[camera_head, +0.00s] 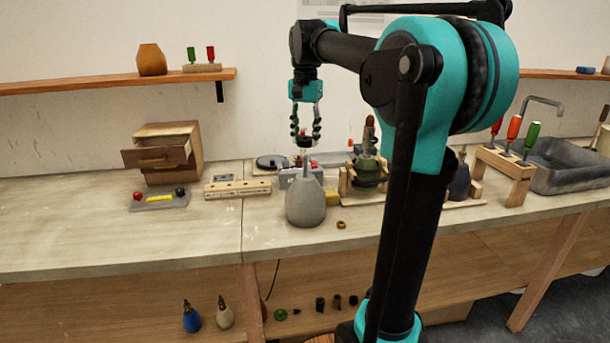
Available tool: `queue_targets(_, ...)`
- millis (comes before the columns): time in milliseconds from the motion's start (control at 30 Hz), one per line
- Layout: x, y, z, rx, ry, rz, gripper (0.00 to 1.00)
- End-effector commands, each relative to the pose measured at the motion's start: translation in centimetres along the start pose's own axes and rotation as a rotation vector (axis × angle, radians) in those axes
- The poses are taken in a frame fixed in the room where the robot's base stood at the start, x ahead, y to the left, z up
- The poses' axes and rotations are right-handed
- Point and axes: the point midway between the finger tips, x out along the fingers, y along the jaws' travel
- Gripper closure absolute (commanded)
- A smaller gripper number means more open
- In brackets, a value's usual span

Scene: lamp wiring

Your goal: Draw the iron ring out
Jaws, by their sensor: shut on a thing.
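My gripper (304,136) is above the bench, with its dark fingers pointing down. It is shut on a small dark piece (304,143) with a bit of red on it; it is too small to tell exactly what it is. A grey rounded vase (305,203) with a narrow neck stands upright on the bench right below. I cannot make out an iron ring for sure; the inside of the vase is hidden. A small brass-coloured ring (341,225) lies on the bench beside the vase.
A yellow block (332,198) and a grey box (300,177) are close to the vase. A wooden stand with a dark green lamp body (369,170) is to the right. The front left bench (110,235) is clear.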

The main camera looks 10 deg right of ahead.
Motion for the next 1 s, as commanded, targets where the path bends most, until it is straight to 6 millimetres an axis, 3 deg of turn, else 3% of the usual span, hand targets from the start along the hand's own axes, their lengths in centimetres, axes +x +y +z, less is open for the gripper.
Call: queue_targets(1000,-4.6,0.0,0.0,0.000,0.000,0.000,0.94)
